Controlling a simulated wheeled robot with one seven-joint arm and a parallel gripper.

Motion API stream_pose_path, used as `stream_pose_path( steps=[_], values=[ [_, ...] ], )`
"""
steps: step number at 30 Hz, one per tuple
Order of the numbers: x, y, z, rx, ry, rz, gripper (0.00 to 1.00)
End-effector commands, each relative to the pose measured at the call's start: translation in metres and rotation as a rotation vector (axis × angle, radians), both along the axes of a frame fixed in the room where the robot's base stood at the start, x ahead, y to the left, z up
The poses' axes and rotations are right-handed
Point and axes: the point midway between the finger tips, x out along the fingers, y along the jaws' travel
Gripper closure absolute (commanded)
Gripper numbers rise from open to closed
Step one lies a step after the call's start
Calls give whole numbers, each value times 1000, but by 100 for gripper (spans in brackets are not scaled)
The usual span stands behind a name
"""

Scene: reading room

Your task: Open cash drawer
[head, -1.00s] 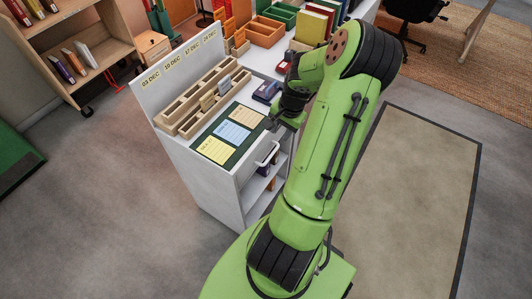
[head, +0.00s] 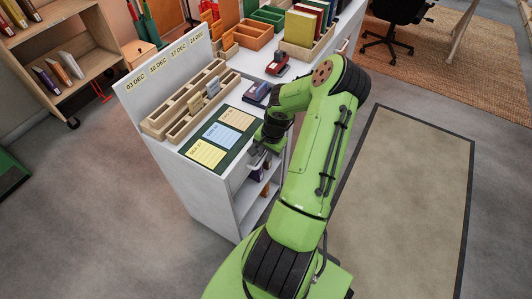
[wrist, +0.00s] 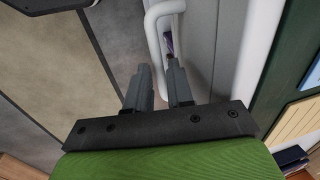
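The cash drawer (head: 240,180) is in the upper end of the white desk unit and looks closed in the head view. Its white bar handle (wrist: 153,32) shows in the wrist view, in front of the pale drawer front (wrist: 208,45). My gripper (wrist: 159,68) has its two dark fingers close together, one on each side of the handle bar, and looks shut on it. In the head view my gripper (head: 262,146) is at the drawer front and partly hides the handle.
The desk top (head: 290,72) carries a wooden sorting rack (head: 187,105), date cards, a blue stamp-like item (head: 256,92) and a red stapler-like item (head: 278,64). An open shelf (head: 258,200) lies below the drawer.

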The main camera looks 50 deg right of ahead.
Motion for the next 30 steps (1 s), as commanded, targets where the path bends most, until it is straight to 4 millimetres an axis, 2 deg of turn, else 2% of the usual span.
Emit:
stream_pose_path(
  steps=[1, 4, 17, 20, 23, 30],
  values=[
    [0, 0, 0, 0, 0, 0, 86],
    [0, 0, 0, 0, 0, 0, 100],
    [-4, 0, 0, 1, 1, -1, 100],
    [-16, -2, 1, 0, 4, -3, 100],
    [-35, -3, 1, 0, 6, -4, 100],
    [-100, -9, 1, 1, 7, -8, 100]
  ],
)
